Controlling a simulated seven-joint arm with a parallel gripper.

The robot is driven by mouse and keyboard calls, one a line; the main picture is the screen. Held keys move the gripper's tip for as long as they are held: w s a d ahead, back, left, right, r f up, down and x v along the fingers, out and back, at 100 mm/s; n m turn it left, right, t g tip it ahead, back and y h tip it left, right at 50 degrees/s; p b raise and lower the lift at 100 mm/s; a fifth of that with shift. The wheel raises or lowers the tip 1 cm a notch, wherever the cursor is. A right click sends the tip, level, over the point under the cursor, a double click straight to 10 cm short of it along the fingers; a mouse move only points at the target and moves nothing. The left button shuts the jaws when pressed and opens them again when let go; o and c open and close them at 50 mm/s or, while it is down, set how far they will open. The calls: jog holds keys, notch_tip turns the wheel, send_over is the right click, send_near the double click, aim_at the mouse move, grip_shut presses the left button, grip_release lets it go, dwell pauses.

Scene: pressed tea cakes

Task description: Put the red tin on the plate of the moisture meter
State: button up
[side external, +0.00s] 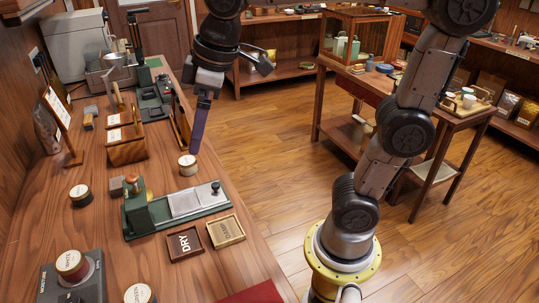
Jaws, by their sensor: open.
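A tin with a red side and a pale lid (72,263) sits on top of a dark grey device at the lower left, which looks like the moisture meter (93,293). The tin covers most of the plate under it. My gripper (196,150) points down over the right part of the bench, well away from that tin. Its fingers are seen nearly edge-on, open, with nothing visible between them. A small pale tin (187,168) stands on the bench just below and left of the fingertips.
A green press with a metal slide (195,201) lies mid-bench, with the DRY tray (185,244) and a pale tray (225,231) in front. A black tin (80,196) stands left; another tin (138,293) is at the bottom edge. A wooden rack (126,150) stands behind.

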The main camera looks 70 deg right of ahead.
jog(key=s+d+f+m+t, duration=0.1)
jog(key=s+d+f+m, duration=0.1)
jog(key=s, duration=0.4)
jog(key=s+d+f+m, duration=0.2)
jog(key=s+f+m, duration=0.1)
jog(key=s+f, duration=0.2)
jog(key=shift+s+d+f+t+h, duration=0.2)
jog(key=shift+s+d+t+h, duration=0.15)
jog(key=shift+s, duration=0.55)
